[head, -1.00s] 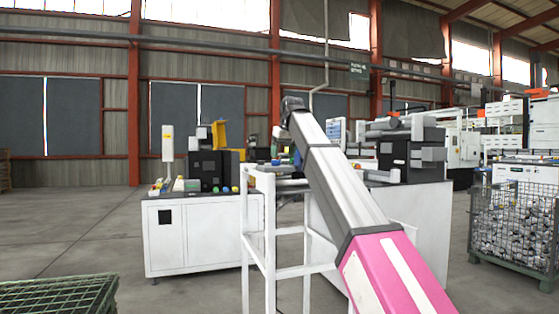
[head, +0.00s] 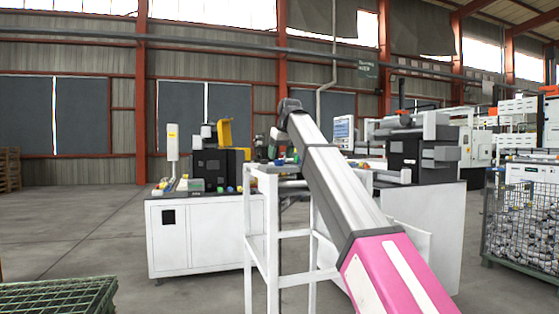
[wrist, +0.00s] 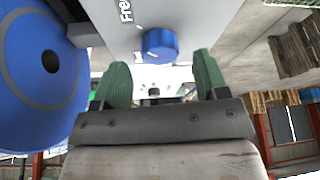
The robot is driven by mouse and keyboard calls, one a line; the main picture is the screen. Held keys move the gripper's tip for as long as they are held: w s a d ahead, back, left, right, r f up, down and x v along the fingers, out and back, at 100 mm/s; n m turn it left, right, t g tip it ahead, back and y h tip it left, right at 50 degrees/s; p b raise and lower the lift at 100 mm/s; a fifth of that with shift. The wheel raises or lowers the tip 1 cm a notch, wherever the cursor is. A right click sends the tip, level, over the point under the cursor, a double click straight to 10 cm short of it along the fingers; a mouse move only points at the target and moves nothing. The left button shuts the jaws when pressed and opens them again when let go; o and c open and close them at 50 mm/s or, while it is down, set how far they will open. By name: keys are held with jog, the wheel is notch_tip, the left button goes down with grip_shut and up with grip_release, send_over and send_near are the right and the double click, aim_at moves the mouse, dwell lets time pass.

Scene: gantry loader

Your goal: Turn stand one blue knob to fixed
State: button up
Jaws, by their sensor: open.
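A small blue knob (wrist: 160,44) shows in the wrist view on a light grey panel, beside white lettering that begins "Fre" and is cut off. My gripper (wrist: 161,62) has two green fingers, open and spread to either side of the knob in the picture. The knob appears just past the fingertips, with nothing between the fingers; I cannot tell the exact gap. The knob's pointer mark and setting are not readable. In the head view my gripper and the knob cannot be made out clearly behind my arm and the white frame.
A large blue disc (wrist: 50,65) with a dark centre stands close left of my gripper in the wrist view. In the head view, a white frame (head: 262,215) stands by my arm, a white cabinet (head: 200,240) is left, and a wire cage (head: 520,225) is right.

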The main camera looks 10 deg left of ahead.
jog(key=shift+x, duration=1.25)
jog(key=c, duration=0.9)
jog(key=shift+n, duration=0.4)
jog(key=n+g+y, duration=0.1)
jog(key=n, duration=0.2)
jog(key=shift+w+n, duration=0.1)
jog(key=shift+n, duration=0.3)
jog(key=n+g, duration=0.1)
jog(key=n, duration=0.3)
jog(key=shift+g+y, duration=0.3)
jog(key=shift+g, duration=0.1)
